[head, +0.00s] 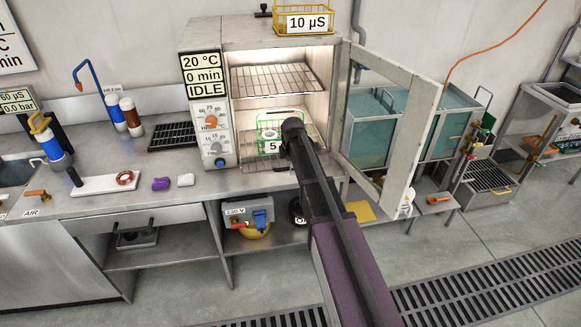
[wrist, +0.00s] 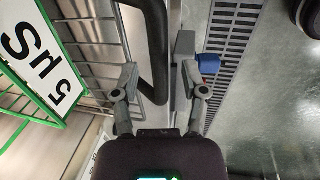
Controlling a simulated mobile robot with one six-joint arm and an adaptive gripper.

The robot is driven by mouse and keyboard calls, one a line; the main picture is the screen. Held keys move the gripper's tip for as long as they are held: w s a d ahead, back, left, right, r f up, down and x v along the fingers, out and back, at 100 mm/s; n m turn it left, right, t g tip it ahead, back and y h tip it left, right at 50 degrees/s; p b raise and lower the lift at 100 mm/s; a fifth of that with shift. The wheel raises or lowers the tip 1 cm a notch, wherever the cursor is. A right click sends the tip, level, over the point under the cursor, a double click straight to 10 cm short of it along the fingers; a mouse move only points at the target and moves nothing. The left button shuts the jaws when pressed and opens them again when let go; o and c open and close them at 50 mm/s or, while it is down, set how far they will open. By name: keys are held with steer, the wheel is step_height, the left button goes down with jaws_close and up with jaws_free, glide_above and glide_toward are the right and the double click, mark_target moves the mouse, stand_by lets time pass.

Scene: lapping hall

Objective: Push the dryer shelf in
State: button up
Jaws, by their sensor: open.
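The dryer (head: 207,37) stands on the bench with its windowed door (head: 394,128) swung open to the right. An upper wire shelf (head: 275,77) is inside it. A lower wire shelf (head: 253,158) carries a green wire basket (head: 271,148) with a label reading 5. My arm hides the lower shelf's right part, and I cannot tell how far it sticks out. My gripper (head: 291,126) is at the opening, beside the basket. In the wrist view my open gripper (wrist: 158,70) has a dark curved bar (wrist: 155,45) between its fingers. The shelf wires (wrist: 85,50) and labelled basket (wrist: 35,55) are to its left.
A yellow basket (head: 303,17) labelled 10 µS sits on top of the dryer. Blue-green tanks (head: 450,120) stand behind the open door at right. A purple lump (head: 161,184) and a white block (head: 186,180) lie on the bench. A floor grating (head: 470,283) runs below.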

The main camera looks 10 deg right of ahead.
jaws_close()
steer(key=w, duration=2.1)
steer(key=shift+w+a, duration=0.1)
steer(key=shift+a, duration=0.1)
jaws_free()
steer(key=shift+w, duration=0.1)
steer(key=shift+d, duration=0.1)
